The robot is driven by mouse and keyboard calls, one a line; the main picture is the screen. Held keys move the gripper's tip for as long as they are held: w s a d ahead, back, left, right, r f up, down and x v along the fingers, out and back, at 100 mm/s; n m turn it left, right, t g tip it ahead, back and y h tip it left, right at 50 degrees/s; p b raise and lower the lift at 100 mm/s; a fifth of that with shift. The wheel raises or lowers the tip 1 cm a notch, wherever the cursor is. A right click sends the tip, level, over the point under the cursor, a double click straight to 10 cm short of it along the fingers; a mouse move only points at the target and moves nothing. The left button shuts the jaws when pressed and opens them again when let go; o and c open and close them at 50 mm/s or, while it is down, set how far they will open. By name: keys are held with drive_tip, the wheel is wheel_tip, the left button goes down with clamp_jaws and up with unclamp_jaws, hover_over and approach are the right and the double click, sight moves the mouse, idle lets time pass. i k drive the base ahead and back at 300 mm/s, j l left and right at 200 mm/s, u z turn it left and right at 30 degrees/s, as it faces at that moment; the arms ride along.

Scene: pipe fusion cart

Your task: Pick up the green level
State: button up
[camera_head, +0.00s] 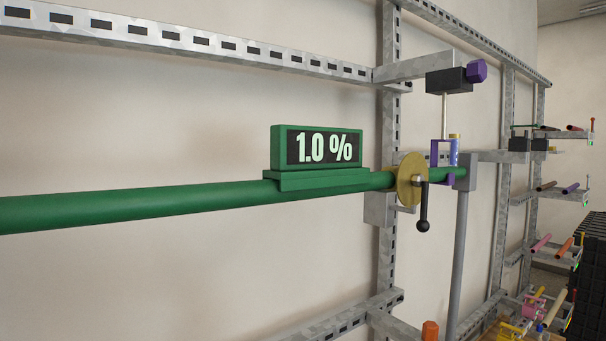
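The green level (274,148) is a box with a dark face that reads "1.0 %". It sits on a flat green base on top of a long green pipe (130,205), near the middle of the head view. The pipe runs from the left edge toward a brass disc (411,180) with a black-knobbed lever (423,212), just right of the level. My gripper is not in view.
Slotted metal rails and a post (388,260) stand against the pale wall. A purple-knobbed clamp (477,71) hangs above right of the level. Racks with coloured rods (541,243) stand at the far right. The space above the level is clear.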

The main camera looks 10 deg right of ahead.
sight(302, 157)
drive_tip(key=k+j, duration=0.3)
drive_tip(key=j, duration=0.15)
drive_tip(key=u, duration=1.75)
drive_tip(key=z, duration=2.5)
drive_tip(key=k+l, duration=0.05)
